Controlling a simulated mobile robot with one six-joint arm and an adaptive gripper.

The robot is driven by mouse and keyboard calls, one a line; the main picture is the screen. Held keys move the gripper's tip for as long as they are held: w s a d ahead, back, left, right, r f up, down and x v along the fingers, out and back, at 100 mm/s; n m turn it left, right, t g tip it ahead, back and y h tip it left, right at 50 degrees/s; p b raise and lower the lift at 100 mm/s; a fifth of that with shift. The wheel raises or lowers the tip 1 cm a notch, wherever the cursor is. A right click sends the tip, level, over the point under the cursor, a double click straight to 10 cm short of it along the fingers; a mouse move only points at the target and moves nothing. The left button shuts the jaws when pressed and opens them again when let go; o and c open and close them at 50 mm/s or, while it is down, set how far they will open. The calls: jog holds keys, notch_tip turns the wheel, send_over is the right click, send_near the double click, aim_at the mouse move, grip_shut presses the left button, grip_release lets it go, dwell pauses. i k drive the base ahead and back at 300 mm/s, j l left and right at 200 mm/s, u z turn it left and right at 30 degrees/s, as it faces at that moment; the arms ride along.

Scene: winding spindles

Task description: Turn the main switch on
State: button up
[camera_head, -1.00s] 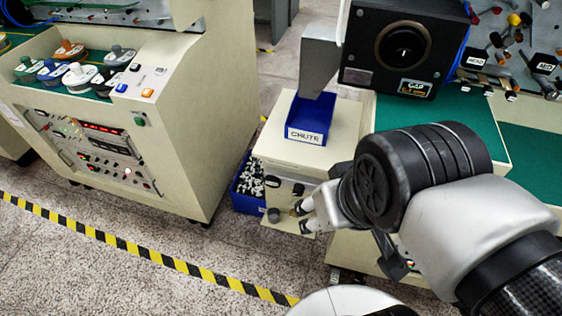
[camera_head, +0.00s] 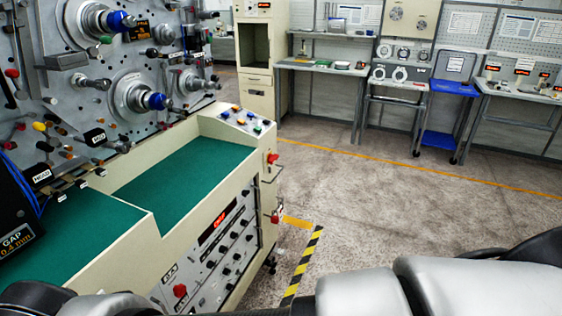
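A winding machine's cream cabinet (camera_head: 150,238) with a green top stands at the left. On its right end are a red knob or switch (camera_head: 272,158) high up and another red part (camera_head: 275,217) lower down. A red knob (camera_head: 180,291) sits on the front control panel (camera_head: 220,255), beside a lit red display (camera_head: 219,219). I cannot tell which of these is the main switch, as no label is legible. My arm's grey and black links fill the bottom edge. My gripper is not in view.
A yellow-black floor stripe (camera_head: 302,262) lies beside the cabinet's end. Open floor (camera_head: 400,200) stretches right, crossed by a thin yellow line. Benches with instruments, a blue cart (camera_head: 447,110) and a tall cream cabinet (camera_head: 257,55) stand at the back.

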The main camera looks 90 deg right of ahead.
aim_at(272, 158)
jog(key=z, duration=2.95)
jog(key=i+l, duration=0.3)
jog(key=i, duration=0.25)
jog(key=i+l, duration=0.35)
jog(key=i, duration=0.15)
jog(key=i+l, duration=0.3)
jog(key=i, duration=0.25)
jog(key=i+l, duration=0.3)
jog(key=i, duration=0.25)
